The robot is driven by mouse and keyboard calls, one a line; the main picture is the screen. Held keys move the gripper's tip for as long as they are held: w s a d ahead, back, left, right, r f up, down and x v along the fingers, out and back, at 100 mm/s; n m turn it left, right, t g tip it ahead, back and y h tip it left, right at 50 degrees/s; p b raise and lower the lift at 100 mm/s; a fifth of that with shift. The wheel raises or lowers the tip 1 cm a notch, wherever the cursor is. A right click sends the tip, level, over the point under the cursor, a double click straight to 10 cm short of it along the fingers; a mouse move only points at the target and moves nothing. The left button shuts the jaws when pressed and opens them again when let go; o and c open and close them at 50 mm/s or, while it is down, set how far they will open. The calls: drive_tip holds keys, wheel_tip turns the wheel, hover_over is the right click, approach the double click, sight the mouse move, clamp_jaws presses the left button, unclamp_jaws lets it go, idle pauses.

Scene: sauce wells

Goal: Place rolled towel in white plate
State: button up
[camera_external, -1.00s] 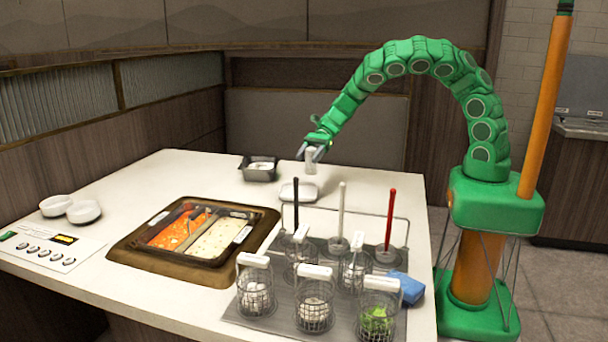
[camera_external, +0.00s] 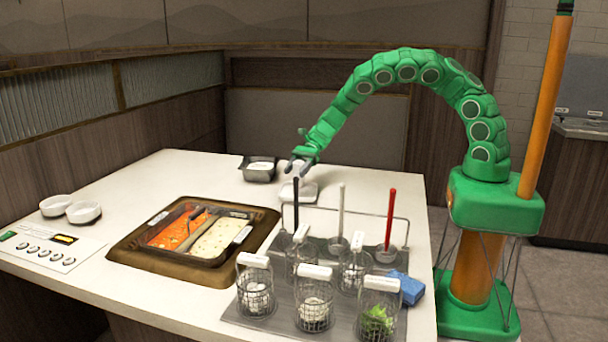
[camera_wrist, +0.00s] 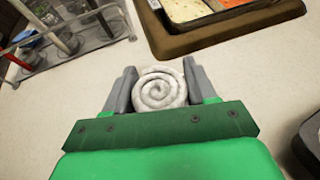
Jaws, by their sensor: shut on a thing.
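The rolled white towel (camera_wrist: 160,88) shows as a spiral end between the two grey fingers of my gripper (camera_wrist: 157,88) in the wrist view. The gripper is shut on it. In the external view my gripper (camera_external: 297,171) is low at the back of the counter, just above the small white plate (camera_external: 299,194). The towel is small there and partly merges with the plate, so I cannot tell whether they touch. The plate cannot be made out in the wrist view.
A dark tray (camera_external: 258,170) with white contents sits left of the plate.

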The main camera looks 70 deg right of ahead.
drive_tip(key=shift+w+f, duration=0.1)
drive_tip(key=shift+f, duration=1.55)
drive_tip(key=o, duration=1)
drive_tip(key=shift+f, duration=0.15)
drive_tip(key=shift+o, duration=0.2)
drive_tip(key=shift+d+r, duration=0.15)
drive_tip(key=shift+r, duration=0.05)
drive_tip(key=v, duration=1.1)
drive_tip(key=shift+d, duration=0.35)
drive_tip(key=shift+r, duration=0.1)
